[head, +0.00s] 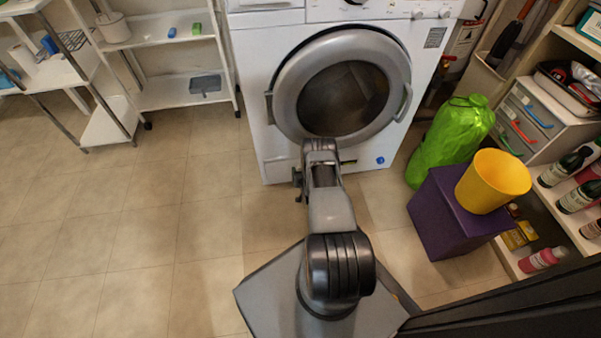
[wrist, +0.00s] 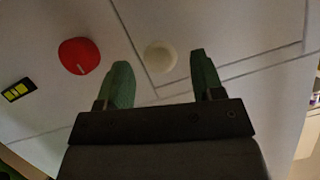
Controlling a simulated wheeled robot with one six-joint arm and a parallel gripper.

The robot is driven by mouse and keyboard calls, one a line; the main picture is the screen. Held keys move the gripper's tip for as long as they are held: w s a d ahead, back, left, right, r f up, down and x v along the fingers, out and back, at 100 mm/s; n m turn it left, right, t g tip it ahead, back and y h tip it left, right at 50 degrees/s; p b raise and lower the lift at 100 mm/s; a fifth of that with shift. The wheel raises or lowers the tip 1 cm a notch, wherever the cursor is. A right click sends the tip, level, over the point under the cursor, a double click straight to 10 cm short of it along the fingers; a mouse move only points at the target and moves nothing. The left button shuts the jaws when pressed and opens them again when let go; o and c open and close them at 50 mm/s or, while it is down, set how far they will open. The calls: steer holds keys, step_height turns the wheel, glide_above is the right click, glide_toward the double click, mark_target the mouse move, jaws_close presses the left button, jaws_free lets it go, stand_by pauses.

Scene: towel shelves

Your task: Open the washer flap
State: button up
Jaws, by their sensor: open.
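The white washer (head: 265,135) stands ahead of me in the head view, its round grey door (head: 292,95) closed. Thin seams low on its front, left of my arm, mark what looks like the flap (head: 283,169); my arm hides part of this area. In the wrist view a white panel (wrist: 215,25) with dark seams fills most of the picture. A cream round piece (wrist: 160,57) sits beside a seam corner. My gripper (wrist: 160,60) is open and empty, its green fingertips framing the cream piece. I cannot tell the distance to the panel.
A red round piece (wrist: 79,56) and a yellow-black label (wrist: 18,91) are on the panel. A blue round piece (head: 380,160) is low right on the washer. A green bag (head: 452,137) and purple box (head: 440,218) with yellow bucket (head: 493,181) stand right. Left floor is clear.

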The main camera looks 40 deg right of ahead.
steer(key=shift+b+x, duration=0.3)
steer(key=shift+x, duration=0.8)
